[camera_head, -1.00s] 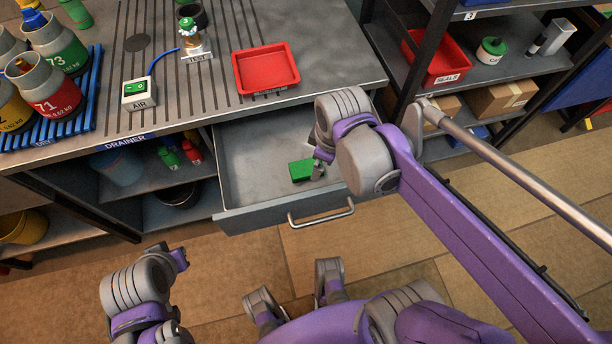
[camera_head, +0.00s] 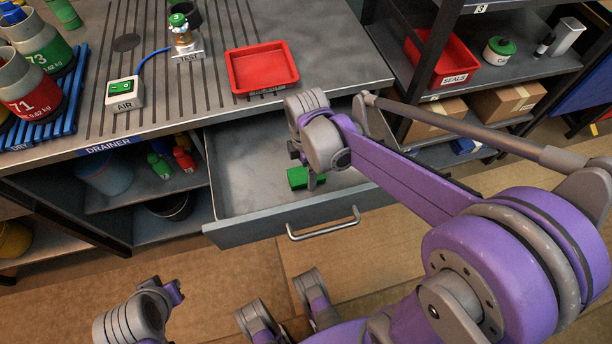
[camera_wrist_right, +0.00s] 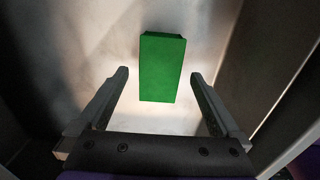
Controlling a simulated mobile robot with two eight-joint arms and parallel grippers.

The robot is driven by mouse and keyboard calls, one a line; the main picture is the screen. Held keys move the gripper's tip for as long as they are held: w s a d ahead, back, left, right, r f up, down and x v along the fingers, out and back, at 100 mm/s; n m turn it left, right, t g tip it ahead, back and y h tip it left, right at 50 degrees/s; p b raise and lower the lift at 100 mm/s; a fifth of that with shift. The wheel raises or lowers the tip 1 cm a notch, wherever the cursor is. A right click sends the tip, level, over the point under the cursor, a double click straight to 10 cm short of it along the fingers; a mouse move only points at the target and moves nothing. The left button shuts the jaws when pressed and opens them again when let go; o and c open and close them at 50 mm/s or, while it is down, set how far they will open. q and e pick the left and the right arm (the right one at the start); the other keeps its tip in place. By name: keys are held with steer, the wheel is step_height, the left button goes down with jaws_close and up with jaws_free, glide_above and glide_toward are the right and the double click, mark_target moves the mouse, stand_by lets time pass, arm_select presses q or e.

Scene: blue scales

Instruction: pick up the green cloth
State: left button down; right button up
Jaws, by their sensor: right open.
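The green cloth (camera_head: 298,177) is a small folded block lying on the floor of the open grey drawer (camera_head: 240,170). In the right wrist view the cloth (camera_wrist_right: 161,68) lies upright in the picture, just beyond the fingertips and between their lines. My right gripper (camera_wrist_right: 158,75) is open and empty, its two fingers apart on either side of the cloth's near end. In the head view my right gripper (camera_head: 309,172) is over the drawer at the cloth, partly hidden by its own wrist. My left arm shows at the lower left; its jaw state is unclear (camera_head: 174,290).
The drawer front with its handle (camera_head: 323,224) faces me. Above the drawer is a bench with a red tray (camera_head: 262,68), a test stand (camera_head: 183,38) and an air switch box (camera_head: 122,95). A shelf rack with a red seals bin (camera_head: 443,58) stands right.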

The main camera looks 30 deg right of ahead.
mark_target(306, 173)
step_height(306, 173, down, 3)
steer(key=shift+b, duration=0.3)
steer(key=c, duration=1.4)
steer(key=shift+r, duration=0.15)
